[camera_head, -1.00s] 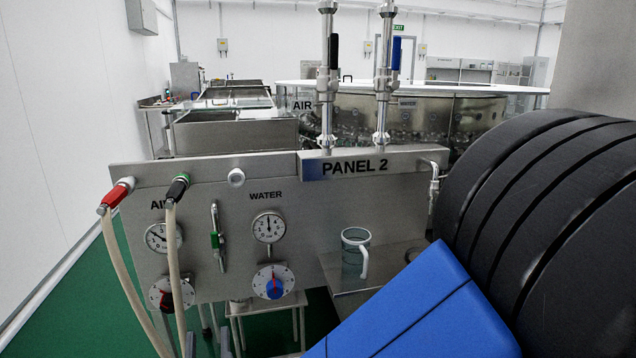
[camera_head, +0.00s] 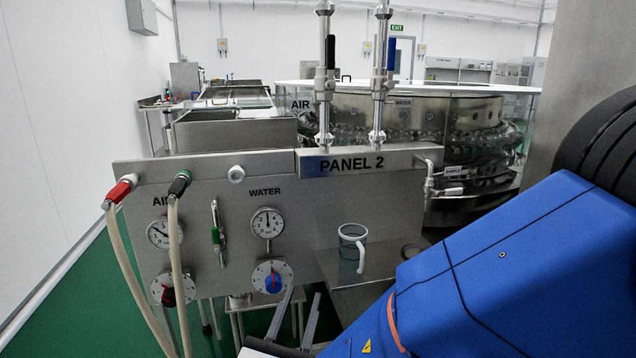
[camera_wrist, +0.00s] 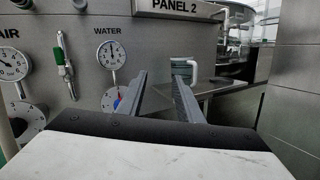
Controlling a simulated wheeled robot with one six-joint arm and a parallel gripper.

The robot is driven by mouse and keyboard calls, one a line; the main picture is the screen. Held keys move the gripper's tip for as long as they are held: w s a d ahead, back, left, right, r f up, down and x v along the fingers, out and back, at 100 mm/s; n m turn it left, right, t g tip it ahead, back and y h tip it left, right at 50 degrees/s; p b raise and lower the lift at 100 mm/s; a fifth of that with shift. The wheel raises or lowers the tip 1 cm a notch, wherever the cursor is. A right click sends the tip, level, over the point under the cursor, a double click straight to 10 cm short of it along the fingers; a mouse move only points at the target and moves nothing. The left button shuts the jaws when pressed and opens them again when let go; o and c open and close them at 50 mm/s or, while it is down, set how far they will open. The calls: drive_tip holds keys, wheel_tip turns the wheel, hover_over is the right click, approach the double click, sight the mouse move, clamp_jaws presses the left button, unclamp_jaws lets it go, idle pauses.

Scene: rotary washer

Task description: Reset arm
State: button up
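My gripper (camera_head: 294,319) shows at the bottom of the head view, in front of the lower part of Panel 2 (camera_head: 335,212). Its two fingers stand apart with nothing between them. The gripper (camera_wrist: 161,82) also shows in the wrist view, its fingers spread and pointing toward the panel and a small steel shelf. My blue arm link fills the lower right of the head view. A clear jug (camera_head: 351,246) with a white handle stands upright on the steel shelf (camera_head: 375,290), apart from the gripper. The jug is partly hidden behind a finger in the wrist view.
The panel carries an air gauge (camera_head: 163,233), a water gauge (camera_head: 267,223), a water knob (camera_head: 272,277) and a green-handled valve (camera_head: 216,236). Two hoses hang at the left. Two vertical pipes with valves rise above the panel. A round washer (camera_head: 430,118) stands behind it.

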drive_tip(key=w+d+f+m+g+h, duration=0.15)
drive_tip(key=d+m+g, duration=0.25)
drive_tip(key=d, duration=0.4)
drive_tip(key=d+f+m+g+h, duration=0.1)
drive_tip(key=d+m+g+h, duration=0.25)
drive_tip(key=d, duration=0.45)
drive_tip(key=d+f+m+g+h, duration=0.1)
drive_tip(key=d+f+m+g, duration=0.2)
drive_tip(key=d, duration=0.6)
drive_tip(key=s+d+f+m+g+y, duration=0.45)
drive_tip(key=s+d+m+g, duration=0.4)
drive_tip(key=m, duration=0.45)
drive_tip(key=shift+s+a+r+m+t+y, duration=0.2)
drive_tip(key=shift+s+r+m+t+y, duration=0.35)
drive_tip(key=shift+r+m+t+y, duration=0.55)
drive_tip(key=shift+s+a+r+m+t+y, duration=0.3)
drive_tip(key=shift+s+m+y, duration=0.4)
drive_tip(key=shift+m, duration=0.85)
drive_tip(key=shift+s+a+r+m+t+y, duration=0.1)
drive_tip(key=shift+s+r+m+t+y, duration=0.3)
drive_tip(key=shift+r+m+t+y, duration=0.6)
drive_tip(key=shift+f+m, duration=0.3)
